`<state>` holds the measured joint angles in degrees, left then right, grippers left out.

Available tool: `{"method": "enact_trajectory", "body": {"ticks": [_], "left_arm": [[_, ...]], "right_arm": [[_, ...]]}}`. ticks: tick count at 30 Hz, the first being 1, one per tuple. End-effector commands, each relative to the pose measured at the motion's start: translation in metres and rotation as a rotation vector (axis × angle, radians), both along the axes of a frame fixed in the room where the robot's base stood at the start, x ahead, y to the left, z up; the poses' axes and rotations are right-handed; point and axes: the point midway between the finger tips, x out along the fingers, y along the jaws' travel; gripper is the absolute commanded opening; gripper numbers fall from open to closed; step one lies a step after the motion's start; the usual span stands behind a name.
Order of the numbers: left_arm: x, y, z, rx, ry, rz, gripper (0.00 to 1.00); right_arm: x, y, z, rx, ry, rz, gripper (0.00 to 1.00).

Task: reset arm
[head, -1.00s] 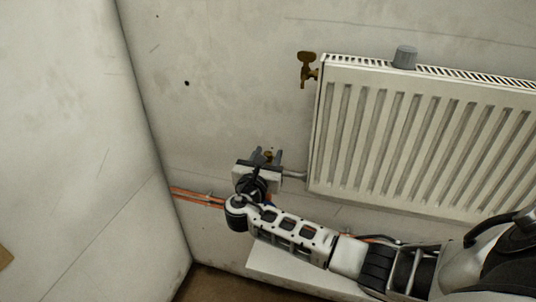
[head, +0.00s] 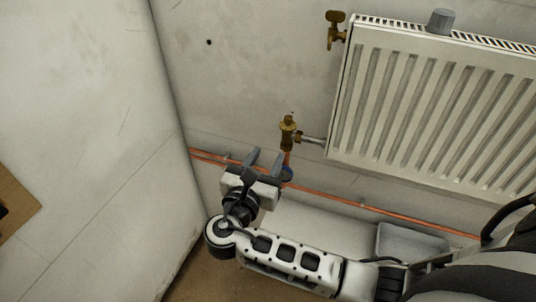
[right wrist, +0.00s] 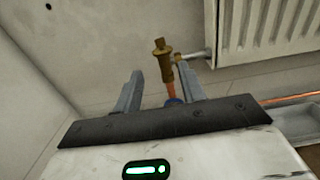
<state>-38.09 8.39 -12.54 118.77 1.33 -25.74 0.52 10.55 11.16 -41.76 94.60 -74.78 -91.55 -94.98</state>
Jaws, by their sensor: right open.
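My right gripper (head: 264,162) is open and empty, with its two grey fingers apart. It is just below and left of the brass valve (head: 289,128) at the radiator's lower left. In the right wrist view the gripper (right wrist: 151,92) points toward the wall, and the valve (right wrist: 162,57) stands beyond the fingers, seen between them. A blue ring (head: 286,173) sits on the copper pipe under the valve, beside the right finger and partly hidden in the wrist view. My left gripper is not in view.
Copper pipes (head: 400,218) run low along the wall. A grey tray (head: 410,241) lies below. The left wall is bare.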

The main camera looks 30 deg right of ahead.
Motion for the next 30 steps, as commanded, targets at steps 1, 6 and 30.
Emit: {"method": "enact_trajectory", "body": {"ticks": [1, 6, 30], "left_arm": [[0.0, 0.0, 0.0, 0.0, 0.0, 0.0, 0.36], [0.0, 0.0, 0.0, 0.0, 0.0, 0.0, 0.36], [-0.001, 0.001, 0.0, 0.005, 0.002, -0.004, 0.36]], "right_arm": [[0.0, 0.0, 0.0, 0.0, 0.0, 0.0, 0.4], [0.0, 0.0, 0.0, 0.0, 0.0, 0.0, 0.4], [-0.147, 0.081, -0.161, 2.35, -0.598, -0.55, 0.4]]}}
